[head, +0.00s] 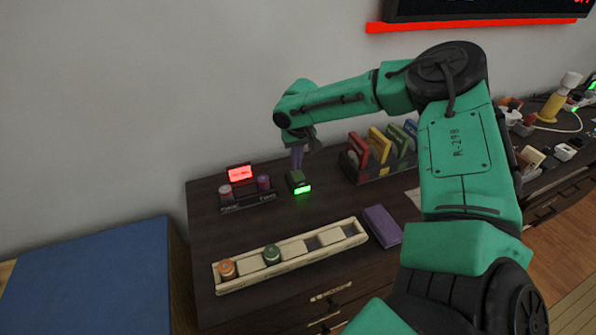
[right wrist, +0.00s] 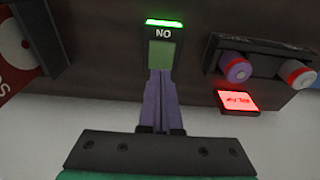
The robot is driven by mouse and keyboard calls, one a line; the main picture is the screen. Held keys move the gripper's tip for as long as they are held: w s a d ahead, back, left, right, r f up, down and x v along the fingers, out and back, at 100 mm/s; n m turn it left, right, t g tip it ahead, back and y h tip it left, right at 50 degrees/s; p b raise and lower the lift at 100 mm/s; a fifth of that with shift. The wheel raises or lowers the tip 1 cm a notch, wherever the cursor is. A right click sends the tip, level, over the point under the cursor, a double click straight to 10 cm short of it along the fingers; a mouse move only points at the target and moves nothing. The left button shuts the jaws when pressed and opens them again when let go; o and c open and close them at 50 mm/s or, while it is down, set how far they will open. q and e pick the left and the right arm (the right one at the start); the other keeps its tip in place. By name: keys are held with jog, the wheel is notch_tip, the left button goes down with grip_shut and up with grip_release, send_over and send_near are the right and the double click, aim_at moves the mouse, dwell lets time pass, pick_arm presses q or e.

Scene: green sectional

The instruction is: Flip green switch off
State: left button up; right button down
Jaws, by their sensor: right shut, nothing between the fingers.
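The green switch (head: 299,179) is a small dark box on the dark cabinet top, with a bright green lit strip at its front. In the right wrist view the switch (right wrist: 164,45) has a pale green plate and a label that reads "NO" from this side. My right gripper (head: 298,163) is right at the back of the switch, pointing down. Its purple fingers (right wrist: 161,76) are shut together and empty, with the tips at the edge of the green plate. I cannot tell whether they touch it. My left gripper is not in view.
A dark rack with two cylinders (head: 248,201) and a red lit sign (head: 240,174) stands left of the switch. A bin of coloured boxes (head: 381,176) stands right. A pale tray (head: 318,256) and purple block (head: 382,225) lie in front. The wall is close behind.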

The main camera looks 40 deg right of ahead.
aim_at(297, 173)
jog(key=shift+f+b, duration=0.75)
jog(key=shift+f, duration=0.2)
dwell(0.7)
jog(key=shift+r, duration=0.1)
notch_tip(297, 173, up, 7)
jog(key=p, duration=0.5)
jog(key=shift+p, duration=0.35)
